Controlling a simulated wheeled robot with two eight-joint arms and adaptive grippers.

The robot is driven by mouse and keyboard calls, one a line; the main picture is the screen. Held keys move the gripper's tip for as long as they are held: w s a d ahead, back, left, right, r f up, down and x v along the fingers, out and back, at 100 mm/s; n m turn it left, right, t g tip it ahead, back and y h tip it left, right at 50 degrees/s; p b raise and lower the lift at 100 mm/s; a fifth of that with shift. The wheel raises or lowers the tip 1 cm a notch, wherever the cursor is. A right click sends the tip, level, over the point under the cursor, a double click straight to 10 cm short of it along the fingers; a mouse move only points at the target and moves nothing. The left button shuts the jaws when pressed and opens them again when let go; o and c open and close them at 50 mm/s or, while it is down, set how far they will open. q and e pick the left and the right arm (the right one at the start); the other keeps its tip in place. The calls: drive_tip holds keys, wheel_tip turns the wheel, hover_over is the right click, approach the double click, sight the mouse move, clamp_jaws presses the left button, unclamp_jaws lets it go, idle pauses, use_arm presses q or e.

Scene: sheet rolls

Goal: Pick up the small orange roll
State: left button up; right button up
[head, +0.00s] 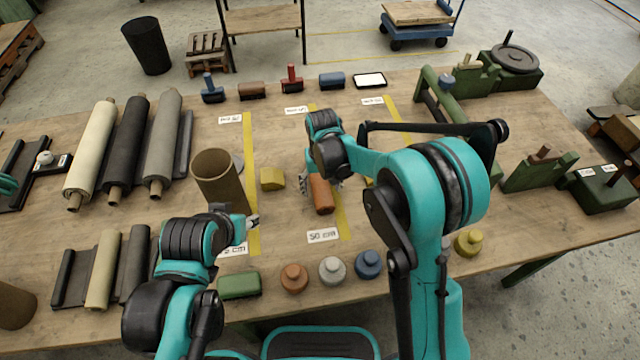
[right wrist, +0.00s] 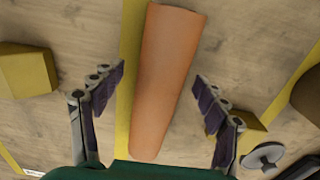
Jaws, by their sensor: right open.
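The small orange roll (head: 321,194) lies on the wooden table in the middle of the head view, by a yellow stripe. In the right wrist view the orange roll (right wrist: 165,80) runs lengthwise between the fingers, with clear space on both sides. My right gripper (head: 322,184) is over the roll with its fingers apart; in the wrist view the right gripper (right wrist: 160,105) is open and holds nothing. My left gripper (head: 252,222) is at the left, near the brown tube, away from the roll. Whether its fingers are apart is too small to tell.
Yellow blocks lie on either side of the roll, one at the left (head: 272,179). A brown tube (head: 218,180) stands at the left. Orange, grey and blue knobs (head: 332,270) stand along the front edge. Large rolls (head: 128,145) lie at the far left.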

clamp_jaws()
drive_tip(key=shift+r, duration=0.15)
